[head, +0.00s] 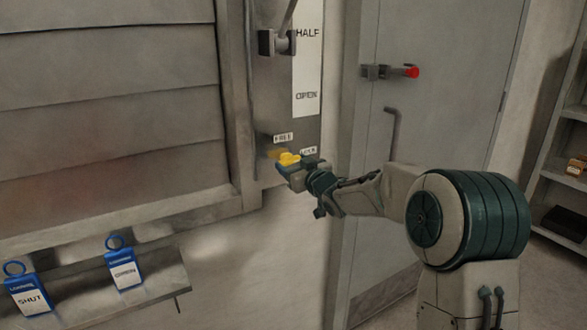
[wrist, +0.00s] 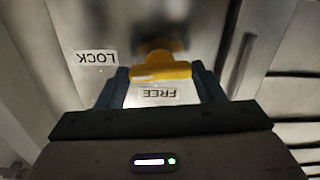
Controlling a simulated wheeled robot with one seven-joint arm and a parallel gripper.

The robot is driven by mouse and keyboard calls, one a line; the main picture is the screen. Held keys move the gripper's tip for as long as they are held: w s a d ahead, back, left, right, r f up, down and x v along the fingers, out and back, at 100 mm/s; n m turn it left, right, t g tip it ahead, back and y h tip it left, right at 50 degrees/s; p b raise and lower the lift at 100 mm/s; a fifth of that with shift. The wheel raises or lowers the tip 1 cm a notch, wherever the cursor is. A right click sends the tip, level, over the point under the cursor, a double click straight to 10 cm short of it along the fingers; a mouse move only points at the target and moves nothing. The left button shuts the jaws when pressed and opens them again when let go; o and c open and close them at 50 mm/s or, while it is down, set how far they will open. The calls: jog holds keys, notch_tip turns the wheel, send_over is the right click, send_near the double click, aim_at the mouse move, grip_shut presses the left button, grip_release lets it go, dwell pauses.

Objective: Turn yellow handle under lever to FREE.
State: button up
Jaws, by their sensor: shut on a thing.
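The yellow handle (head: 288,157) is on the grey panel below the lever (head: 280,41). My gripper (head: 284,164) is shut on it, hiding part of it in the head view. In the upside-down wrist view, the yellow handle (wrist: 162,71) spans the gap between the two fingers of my gripper (wrist: 158,86). The FREE label (wrist: 157,94) shows between the fingers and the LOCK label (wrist: 96,57) lies left of them. In the head view, the FREE label (head: 283,137) is above the handle and the LOCK label (head: 308,151) is partly hidden. I cannot tell which label the handle points to.
A white scale strip (head: 307,75) reads HALF and OPEN beside the lever. A door (head: 430,110) with a red-tipped latch (head: 411,72) stands right. A shelf (head: 160,295) low left holds blue tags reading SHUT (head: 29,296) and OPEN (head: 122,265).

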jog(key=n+b, duration=0.3)
jog(key=n, duration=0.1)
jog(key=n+b, duration=0.7)
jog(key=n, duration=0.2)
jog(key=shift+f, duration=0.25)
jog(key=shift+r+n+b, duration=0.1)
jog(key=shift+n+b, duration=0.95)
jog(key=shift+n, duration=0.75)
jog(key=o, duration=1)
jog(key=shift+r, duration=0.1)
